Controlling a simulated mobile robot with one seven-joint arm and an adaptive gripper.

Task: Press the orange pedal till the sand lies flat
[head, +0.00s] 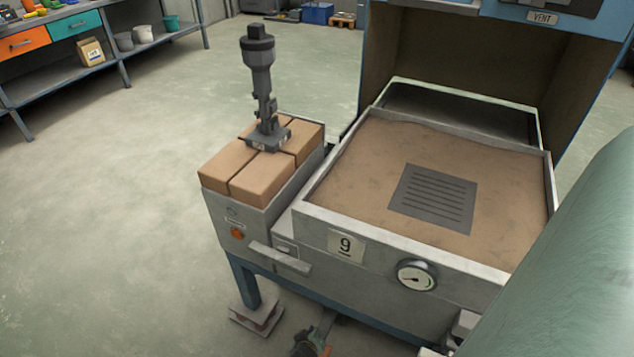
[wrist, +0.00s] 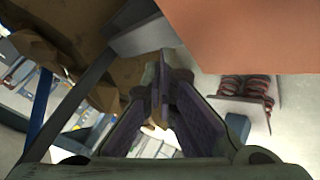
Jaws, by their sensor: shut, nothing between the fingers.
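The sand (head: 370,165) fills a metal tray; its surface looks mostly level with faint unevenness, and a dark slotted plate (head: 434,198) lies on it. In the wrist view, a large flat orange surface (wrist: 245,35) fills the upper right, close to the camera; it seems to be the pedal, though most of it is out of frame. My gripper (wrist: 165,75) is shut and empty, its fingertips together just left of that surface. I cannot tell whether it touches. In the head view, part of my gripper shows low at the bottom edge, beneath the bench; the pedal is not clear there.
A foot with coil springs (wrist: 247,88) stands near my gripper; it shows under the bench leg in the head view (head: 257,318). A round gauge (head: 416,275) and a handle (head: 279,258) stick out in front. Tan blocks (head: 262,178) carry a dark tool. Floor at left is clear.

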